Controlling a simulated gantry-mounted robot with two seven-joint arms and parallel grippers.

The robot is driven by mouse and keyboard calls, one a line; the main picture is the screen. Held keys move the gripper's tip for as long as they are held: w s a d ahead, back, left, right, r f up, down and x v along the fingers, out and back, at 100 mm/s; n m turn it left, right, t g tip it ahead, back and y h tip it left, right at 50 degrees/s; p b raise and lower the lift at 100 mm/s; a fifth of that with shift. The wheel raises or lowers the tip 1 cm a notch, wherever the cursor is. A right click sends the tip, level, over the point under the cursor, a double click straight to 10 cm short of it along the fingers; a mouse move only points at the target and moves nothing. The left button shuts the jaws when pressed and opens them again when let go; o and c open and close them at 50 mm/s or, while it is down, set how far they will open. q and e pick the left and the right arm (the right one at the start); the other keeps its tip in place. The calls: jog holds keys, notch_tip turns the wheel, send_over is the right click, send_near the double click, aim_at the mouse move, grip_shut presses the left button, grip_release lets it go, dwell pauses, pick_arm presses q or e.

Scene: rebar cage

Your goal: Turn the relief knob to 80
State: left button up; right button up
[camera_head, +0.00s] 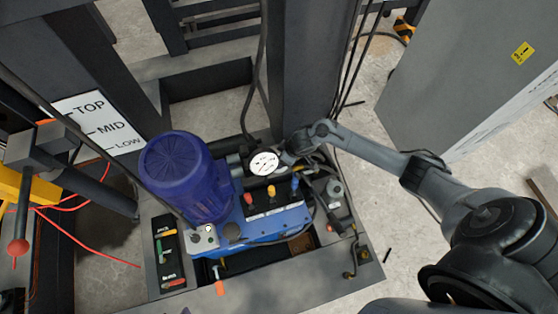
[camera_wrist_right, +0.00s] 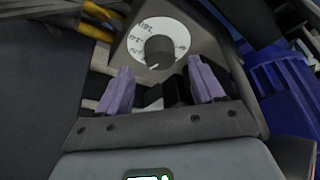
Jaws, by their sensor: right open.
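The relief knob (camera_wrist_right: 159,52) is a dark round knob in the middle of a white dial (camera_wrist_right: 178,33) on a grey block, in the right wrist view. A pale mark on the knob points toward the bottom of that picture. The dial's figures are too blurred to read surely. My right gripper (camera_wrist_right: 160,70) is open, its two purple fingers apart just below the knob in the picture. I cannot tell whether they touch it. In the head view my right gripper (camera_head: 287,156) is beside a round white gauge (camera_head: 264,163). The knob is not clear there. My left gripper is out of view.
A blue motor (camera_head: 187,176) stands left of the gauge. Red, yellow and blue levers (camera_head: 271,193) stand on the blue block (camera_head: 265,222) below it. Hoses and dark posts crowd the space around my right gripper. A grey cabinet (camera_head: 460,70) stands at the upper right.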

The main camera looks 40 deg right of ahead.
jog(key=shift+b+x, duration=0.5)
jog(key=shift+x, duration=1.3)
jog(key=c, duration=1)
jog(key=shift+c, duration=0.2)
